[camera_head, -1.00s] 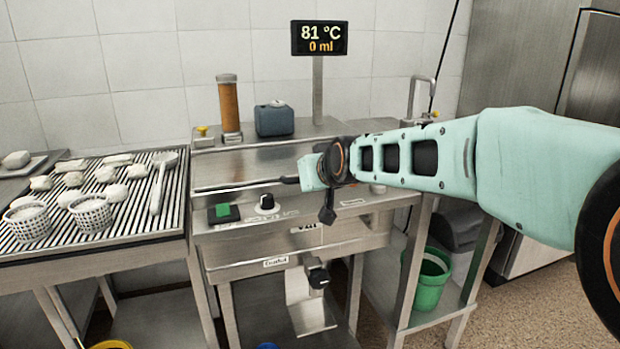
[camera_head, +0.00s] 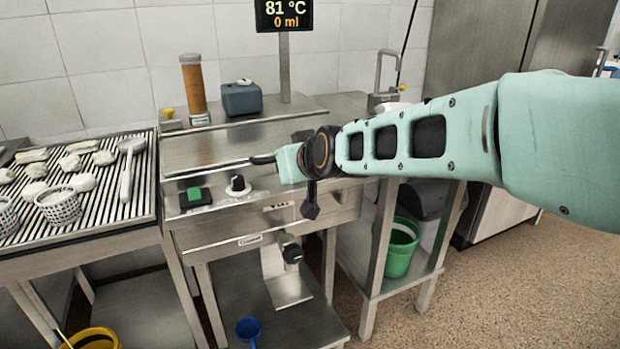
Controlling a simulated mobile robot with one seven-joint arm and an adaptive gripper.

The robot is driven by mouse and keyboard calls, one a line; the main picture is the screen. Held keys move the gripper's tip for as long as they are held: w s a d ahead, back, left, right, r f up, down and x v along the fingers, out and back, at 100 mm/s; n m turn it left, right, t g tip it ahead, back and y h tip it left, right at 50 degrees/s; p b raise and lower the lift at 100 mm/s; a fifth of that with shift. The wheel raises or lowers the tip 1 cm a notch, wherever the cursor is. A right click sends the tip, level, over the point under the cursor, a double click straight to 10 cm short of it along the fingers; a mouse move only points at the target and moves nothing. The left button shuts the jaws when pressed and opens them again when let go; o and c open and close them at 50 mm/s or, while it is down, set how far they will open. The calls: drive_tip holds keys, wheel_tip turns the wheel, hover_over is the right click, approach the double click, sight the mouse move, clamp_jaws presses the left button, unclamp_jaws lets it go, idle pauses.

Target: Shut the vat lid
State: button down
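The vat's steel top (camera_head: 225,140) forms a broad, smooth panel at the station's upper part. It looks shut or nearly so, but I cannot tell whether a gap remains along its edge. A thin bar with a dark end (camera_head: 262,159) runs along the panel's front edge. My gripper (camera_head: 308,190) is at the right end of this bar, seen from behind. My wrist and arm hide part of it and of the vat's right side. Dark parts of it stick out above and below my wrist. I cannot tell whether it touches the bar or is open.
A slatted draining table (camera_head: 140,205) with perforated baskets (camera_head: 58,206) stands left. A green button (camera_head: 194,194) and black knob (camera_head: 237,185) are on the vat's front, above a spout (camera_head: 291,253). A green bucket (camera_head: 401,247) sits on the right shelf. Floor is clear at right.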

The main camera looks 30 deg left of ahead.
drive_tip(key=shift+s+d+f+p, duration=0.15)
drive_tip(key=shift+s+d+f, duration=0.4)
drive_tip(key=shift+d, duration=0.15)
drive_tip(key=shift+s+d+f+p, duration=0.15)
drive_tip(key=shift+s+d+f, duration=0.3)
drive_tip(key=shift+s+d, duration=0.15)
drive_tip(key=shift+d, duration=0.1)
